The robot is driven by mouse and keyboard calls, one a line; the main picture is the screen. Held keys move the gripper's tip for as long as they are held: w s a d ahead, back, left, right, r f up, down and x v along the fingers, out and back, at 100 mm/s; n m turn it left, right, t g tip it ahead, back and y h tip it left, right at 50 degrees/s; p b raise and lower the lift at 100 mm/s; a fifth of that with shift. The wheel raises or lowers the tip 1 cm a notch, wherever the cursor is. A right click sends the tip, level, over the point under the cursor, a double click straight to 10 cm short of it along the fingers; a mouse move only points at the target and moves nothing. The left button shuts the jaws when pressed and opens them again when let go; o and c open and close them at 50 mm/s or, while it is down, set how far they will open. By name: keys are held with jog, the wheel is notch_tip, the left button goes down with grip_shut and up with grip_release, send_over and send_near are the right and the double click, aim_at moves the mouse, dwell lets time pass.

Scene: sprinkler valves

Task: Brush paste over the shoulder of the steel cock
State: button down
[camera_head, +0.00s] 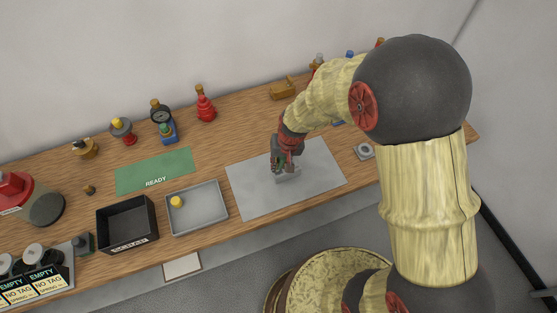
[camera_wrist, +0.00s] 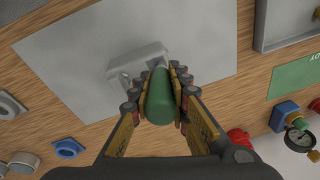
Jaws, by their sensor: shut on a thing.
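My gripper (camera_wrist: 158,95) is shut on a rounded green object (camera_wrist: 160,98), perhaps a brush handle, in the wrist view. Its far end points down at a light grey block-like piece (camera_wrist: 128,64) on the grey mat (camera_wrist: 75,50); I cannot tell whether they touch. In the head view my gripper (camera_head: 284,163) is low over the same grey piece (camera_head: 289,178) on the mat. No bristles or paste can be made out. I cannot single out the steel cock; a grey fitting with a yellow top and red base (camera_head: 121,130) stands at the back left.
A grey tray (camera_head: 222,226) holding a small yellow piece, a black bin (camera_head: 101,228) and a green READY mat (camera_head: 140,188) lie left of the grey mat. Several fittings, one a red valve (camera_head: 205,106), line the back. A grey ring piece (camera_head: 364,151) sits right.

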jog(key=shift+s+d, duration=0.15)
jog(key=shift+s, duration=0.3)
dwell(0.4)
jog(key=shift+w+a, duration=0.2)
jog(key=shift+w, duration=0.4)
jog(key=shift+w+a, duration=0.15)
jog(key=shift+w, duration=0.4)
jog(key=shift+r, duration=0.15)
jog(key=shift+r+p, duration=2.4)
jog(key=shift+r, duration=1)
